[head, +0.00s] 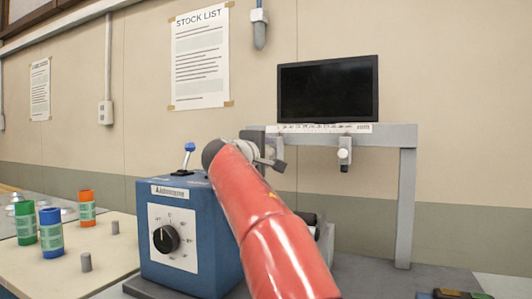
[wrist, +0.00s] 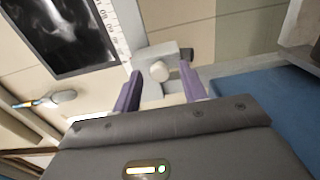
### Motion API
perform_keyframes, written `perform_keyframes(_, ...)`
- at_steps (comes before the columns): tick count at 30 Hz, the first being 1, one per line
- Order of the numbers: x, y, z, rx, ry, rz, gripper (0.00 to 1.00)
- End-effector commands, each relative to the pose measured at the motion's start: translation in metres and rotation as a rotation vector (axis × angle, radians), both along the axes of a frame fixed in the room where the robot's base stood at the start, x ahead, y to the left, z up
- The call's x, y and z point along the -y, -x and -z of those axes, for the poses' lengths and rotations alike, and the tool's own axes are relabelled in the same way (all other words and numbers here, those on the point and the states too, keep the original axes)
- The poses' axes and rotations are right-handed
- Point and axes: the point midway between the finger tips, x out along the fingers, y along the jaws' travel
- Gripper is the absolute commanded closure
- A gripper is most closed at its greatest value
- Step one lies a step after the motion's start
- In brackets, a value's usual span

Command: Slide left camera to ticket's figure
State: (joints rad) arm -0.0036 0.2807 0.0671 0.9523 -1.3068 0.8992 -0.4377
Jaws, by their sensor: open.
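The left camera (wrist: 158,52), a pale grey block with a round knob, sits on the rail beside the white ruler strip (wrist: 115,32) in the wrist view. My gripper (wrist: 160,72) is open, with its purple fingers on either side of the knob; I cannot tell whether they touch. In the head view my gripper (head: 270,158) is at the left end of the grey rail frame (head: 404,190), and it and my red arm largely hide the left camera. A second camera (head: 345,152) hangs further right on the rail. The ruler's figures are too small to read. I cannot identify a ticket.
A monitor (head: 328,90) stands above the rail. A blue box (head: 182,225) with a dial and lever is left of my arm; a blue surface (wrist: 262,100) shows at right in the wrist view. Green, blue and orange cans stand on the left table. Papers hang on the wall.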

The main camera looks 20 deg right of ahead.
Motion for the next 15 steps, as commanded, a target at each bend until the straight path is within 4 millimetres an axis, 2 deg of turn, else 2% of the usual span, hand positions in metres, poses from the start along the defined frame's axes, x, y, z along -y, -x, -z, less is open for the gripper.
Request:
perform_keyframes(2,-0.0001,0.0001,0.0,0.0,0.0,0.0,0.6)
perform_keyframes(11,-0.0004,0.0004,0.0,0.0,0.0,0.0,0.99)
perform_keyframes(15,-0.0004,0.0004,0.0001,0.0,0.0,0.0,1.0)
